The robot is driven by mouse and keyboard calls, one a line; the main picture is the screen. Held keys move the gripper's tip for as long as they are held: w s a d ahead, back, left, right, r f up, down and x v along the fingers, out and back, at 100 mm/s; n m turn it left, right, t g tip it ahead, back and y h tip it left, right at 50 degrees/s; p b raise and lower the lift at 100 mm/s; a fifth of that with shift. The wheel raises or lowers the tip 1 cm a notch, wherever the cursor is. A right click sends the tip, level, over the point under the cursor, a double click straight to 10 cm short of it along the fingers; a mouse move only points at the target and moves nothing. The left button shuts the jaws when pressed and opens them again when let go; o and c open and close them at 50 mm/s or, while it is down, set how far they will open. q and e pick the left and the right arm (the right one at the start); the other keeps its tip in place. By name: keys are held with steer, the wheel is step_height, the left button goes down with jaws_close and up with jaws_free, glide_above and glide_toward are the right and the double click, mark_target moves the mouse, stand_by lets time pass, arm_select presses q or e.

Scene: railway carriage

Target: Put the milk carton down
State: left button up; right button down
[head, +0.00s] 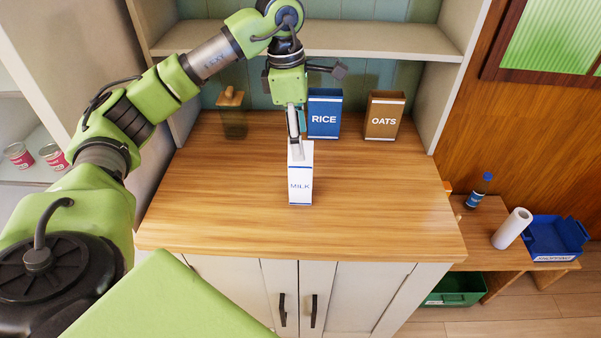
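The white milk carton (300,184) with a blue label stands upright on, or just above, the wooden counter (390,205) near its middle; I cannot tell whether its base touches. My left gripper (297,142) comes down from above, with its fingers at the top of the carton. The fingers appear closed on the carton's top, seen nearly edge-on. My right gripper is not in view.
A blue rice box (324,118), a brown oats box (383,119) and a dark jar (232,118) stand along the counter's back. A shelf (370,38) overhangs them. The counter's left and right sides are clear. A lower bench (480,230) holds a bottle, paper roll and blue crate (555,240).

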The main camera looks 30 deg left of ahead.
mark_target(301, 171)
arm_select(q)
steer(key=shift+d+f, duration=0.15)
steer(key=shift+f, duration=0.7)
steer(key=shift+d+f+p, duration=0.1)
steer(key=shift+f+p, duration=0.5)
steer(key=f, duration=0.1)
steer(key=f+p, duration=0.1)
steer(key=f, duration=0.1)
steer(key=shift+w+d+f+p, duration=0.15)
steer(key=shift+w+f+p, duration=0.05)
steer(key=shift+f+p, duration=0.1)
steer(key=shift+f, duration=0.3)
steer(key=shift+w, duration=0.1)
jaws_close()
